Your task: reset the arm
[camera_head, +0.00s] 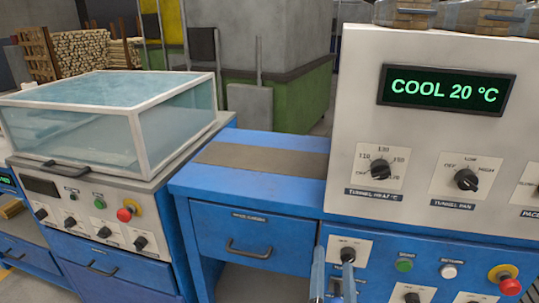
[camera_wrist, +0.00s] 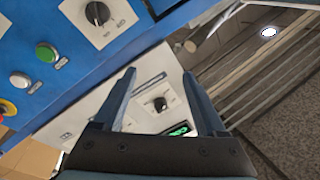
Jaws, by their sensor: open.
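My gripper (camera_head: 333,272) shows at the bottom of the head view, in front of the blue front of the right-hand machine. In the wrist view my gripper (camera_wrist: 160,76) has its two dark fingers spread apart with nothing held between them. A black selector knob (camera_head: 348,254) on a white plate is right by the fingertips in the head view. Whether a finger touches it, I cannot tell. Past the fingers in the wrist view lies a white panel with a black knob (camera_wrist: 160,104) and a small green display (camera_wrist: 179,130).
The white control panel (camera_head: 352,110) reads "COOL 20 °C". A green button (camera_head: 404,265) and a red stop button (camera_head: 508,285) sit at lower right. A blue bench with a drawer (camera_head: 250,237) and a glass-covered machine (camera_head: 110,115) stand to the left. The bench top is clear.

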